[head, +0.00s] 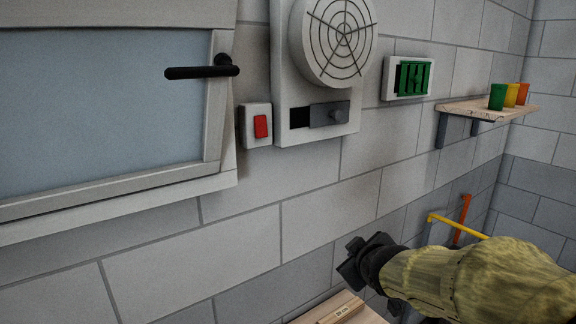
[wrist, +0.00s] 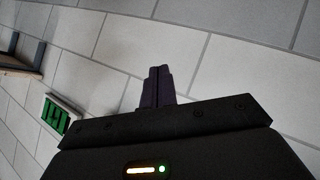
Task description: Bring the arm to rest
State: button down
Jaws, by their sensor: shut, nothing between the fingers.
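My gripper (head: 352,262) is at the end of my arm, low in the right half of the head view. It is held in front of the grey block wall (head: 240,245), apart from the objects on it. In the wrist view my gripper (wrist: 157,75) shows its two dark fingers pressed together, with nothing between them. The wall (wrist: 225,60) fills the background there. My arm wears a yellowish sleeve and reaches in from the lower right.
A window with a black handle (head: 203,72), red switch (head: 261,126), round vent (head: 340,40) and green-slatted box (head: 408,78) are on the wall. A shelf (head: 470,112) holds coloured cups. A wooden board (head: 340,309) lies below my gripper. Yellow and orange bars stand behind my arm.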

jog(key=s+f+m+g, duration=0.8)
jog(key=s+f+g, duration=0.1)
jog(key=s+f, duration=0.8)
jog(key=shift+d+f+h, duration=0.3)
jog(key=shift+d+f, duration=0.15)
